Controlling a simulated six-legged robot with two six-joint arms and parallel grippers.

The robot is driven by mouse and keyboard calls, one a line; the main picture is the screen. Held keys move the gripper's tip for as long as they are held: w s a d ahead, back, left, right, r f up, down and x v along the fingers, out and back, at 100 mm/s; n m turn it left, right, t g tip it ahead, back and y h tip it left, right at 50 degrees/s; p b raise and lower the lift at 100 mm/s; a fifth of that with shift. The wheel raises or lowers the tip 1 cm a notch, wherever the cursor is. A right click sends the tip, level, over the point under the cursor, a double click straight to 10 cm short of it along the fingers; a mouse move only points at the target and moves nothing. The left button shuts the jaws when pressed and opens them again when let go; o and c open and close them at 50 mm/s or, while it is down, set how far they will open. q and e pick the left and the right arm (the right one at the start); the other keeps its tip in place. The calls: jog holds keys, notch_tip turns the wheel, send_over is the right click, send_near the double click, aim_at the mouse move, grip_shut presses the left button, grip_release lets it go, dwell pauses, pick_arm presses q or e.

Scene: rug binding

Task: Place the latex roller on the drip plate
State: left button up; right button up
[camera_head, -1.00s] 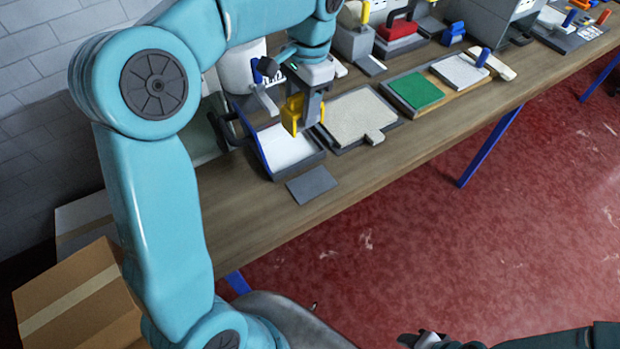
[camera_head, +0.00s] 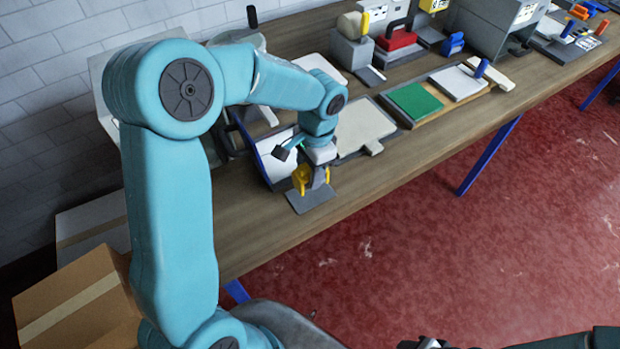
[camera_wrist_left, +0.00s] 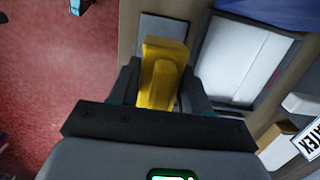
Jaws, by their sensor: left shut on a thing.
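My left gripper (camera_head: 316,180) is shut on the latex roller (camera_head: 301,178), whose yellow part shows between the jaws. The roller also shows in the left wrist view (camera_wrist_left: 160,75); its far end is hidden. The drip plate (camera_head: 318,198) is a flat dark grey plate at the front of the white-filled tray. The gripper and roller are over the plate in the head view; I cannot tell whether the roller touches it. The plate's edge shows beyond the roller in the wrist view (camera_wrist_left: 165,24). My right gripper (camera_head: 428,342) is only partly in view at the bottom edge.
The tray (camera_head: 266,152) with a white surface lies just behind the plate. A beige pad (camera_head: 362,127) and a green pad (camera_head: 416,98) lie to its right. The table's front edge is close to the plate. Bare wood (camera_head: 262,222) lies to the plate's left.

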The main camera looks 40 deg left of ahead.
pick_arm(q)
notch_tip(320, 180, down, 4)
jog(key=shift+f, duration=0.1)
jog(key=shift+f, duration=0.2)
jog(key=o, duration=1.3)
jog(key=shift+r, duration=0.1)
jog(key=r, duration=0.4)
jog(key=w+r, duration=0.1)
jog(key=r, duration=0.7)
jog(key=shift+w+d, duration=0.2)
jog(key=shift+d, duration=0.05)
jog(key=shift+r, duration=0.15)
